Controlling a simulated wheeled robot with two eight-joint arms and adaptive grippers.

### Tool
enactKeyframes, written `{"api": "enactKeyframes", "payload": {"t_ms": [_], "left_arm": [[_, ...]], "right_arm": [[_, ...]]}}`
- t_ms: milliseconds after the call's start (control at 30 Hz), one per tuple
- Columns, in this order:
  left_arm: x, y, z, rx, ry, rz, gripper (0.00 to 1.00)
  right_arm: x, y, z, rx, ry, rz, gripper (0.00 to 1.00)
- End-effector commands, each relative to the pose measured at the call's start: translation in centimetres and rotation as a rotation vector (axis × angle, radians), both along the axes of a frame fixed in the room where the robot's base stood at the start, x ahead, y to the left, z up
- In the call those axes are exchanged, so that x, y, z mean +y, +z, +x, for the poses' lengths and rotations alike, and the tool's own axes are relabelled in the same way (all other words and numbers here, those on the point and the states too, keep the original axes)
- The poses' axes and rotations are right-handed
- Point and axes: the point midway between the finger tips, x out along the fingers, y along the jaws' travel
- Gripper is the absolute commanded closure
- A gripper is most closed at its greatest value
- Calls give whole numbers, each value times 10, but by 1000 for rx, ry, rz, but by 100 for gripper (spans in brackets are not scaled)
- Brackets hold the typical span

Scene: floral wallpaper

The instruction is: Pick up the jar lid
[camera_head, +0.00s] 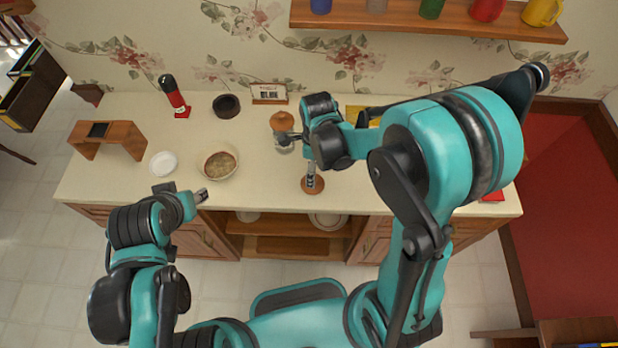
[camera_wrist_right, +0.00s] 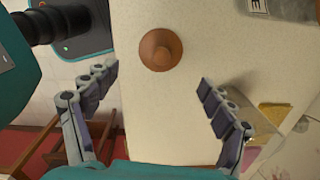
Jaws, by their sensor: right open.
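A round brown wooden lid with a raised centre (camera_wrist_right: 160,50) lies on the cream counter in the right wrist view, ahead of and between the fingertips. The brown disc (camera_head: 329,191) near the counter's front edge in the head view appears to be the same piece, partly covered by a finger. My right gripper (camera_wrist_right: 157,76) is open and empty, its fingers spread wide; it also shows in the head view (camera_head: 298,160) above the counter. A jar with an orange-brown top (camera_head: 283,120) stands just behind one finger. My left gripper (camera_head: 198,196) is by the front edge; its opening is unclear.
A bowl (camera_head: 219,165), a white dish (camera_head: 163,164), a wooden stand (camera_head: 108,138), a dark round bowl (camera_head: 226,106) and a red-and-black bottle (camera_head: 174,96) occupy the left counter. A small sign (camera_head: 268,93) stands behind. My right arm hides much of the right side.

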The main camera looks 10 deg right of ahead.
Motion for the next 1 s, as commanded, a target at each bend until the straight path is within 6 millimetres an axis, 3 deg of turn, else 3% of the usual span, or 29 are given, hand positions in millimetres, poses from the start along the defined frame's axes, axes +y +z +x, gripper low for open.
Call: {"api": "enactKeyframes", "payload": {"t_ms": [200,700,1000], "left_arm": [[0,3,0,0,0,0,60],[0,-15,0,0,0,0,60],[0,-15,0,0,0,0,60]], "right_arm": [[2,-17,2,29,-105,-2,17],[-1,-82,6,28,-101,-2,17],[-1,-85,5,28,-101,-2,20]]}}
